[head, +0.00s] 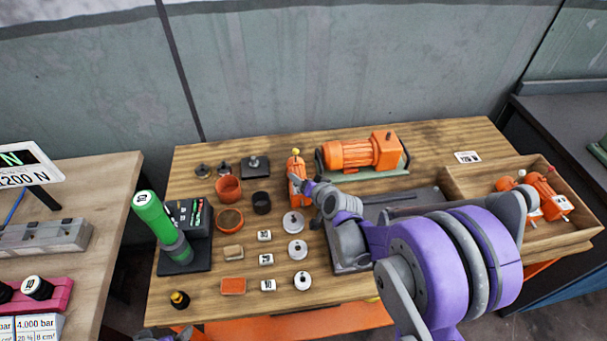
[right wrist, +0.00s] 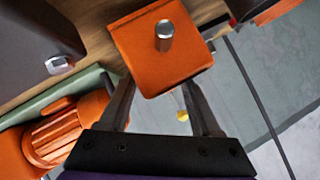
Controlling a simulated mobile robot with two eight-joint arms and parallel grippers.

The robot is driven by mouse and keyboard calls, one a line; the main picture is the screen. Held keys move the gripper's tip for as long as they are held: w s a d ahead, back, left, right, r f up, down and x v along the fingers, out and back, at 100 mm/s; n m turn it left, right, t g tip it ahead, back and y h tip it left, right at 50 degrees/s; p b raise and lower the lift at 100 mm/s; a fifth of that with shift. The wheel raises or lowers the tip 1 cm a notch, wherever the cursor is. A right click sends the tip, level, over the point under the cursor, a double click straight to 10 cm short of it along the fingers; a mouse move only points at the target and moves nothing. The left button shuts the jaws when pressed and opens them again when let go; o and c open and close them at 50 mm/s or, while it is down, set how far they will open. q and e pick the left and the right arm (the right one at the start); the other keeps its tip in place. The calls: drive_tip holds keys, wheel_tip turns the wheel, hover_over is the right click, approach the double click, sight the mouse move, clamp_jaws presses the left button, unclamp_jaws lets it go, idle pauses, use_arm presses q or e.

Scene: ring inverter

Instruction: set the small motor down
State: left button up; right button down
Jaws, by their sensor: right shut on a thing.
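The small motor (head: 295,167) is orange with a yellow knob on top, near the middle of the wooden table in the head view. My right gripper (head: 302,183) is shut on it. In the right wrist view the small motor (right wrist: 150,72) shows its square orange end and silver shaft between the two fingers of the right gripper (right wrist: 162,82). Whether its lower end touches the table is hard to tell.
A large orange motor (head: 360,153) on a green base stands just right of it. A grey plate (head: 352,258) lies under my right arm. A wooden tray (head: 478,181) holds more orange motors. Rings (head: 229,219), weights and labels lie to the left and front.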

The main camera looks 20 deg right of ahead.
drive_tip(key=shift+f, duration=0.6)
drive_tip(key=shift+f, duration=0.1)
drive_tip(key=shift+c, duration=0.4)
unclamp_jaws()
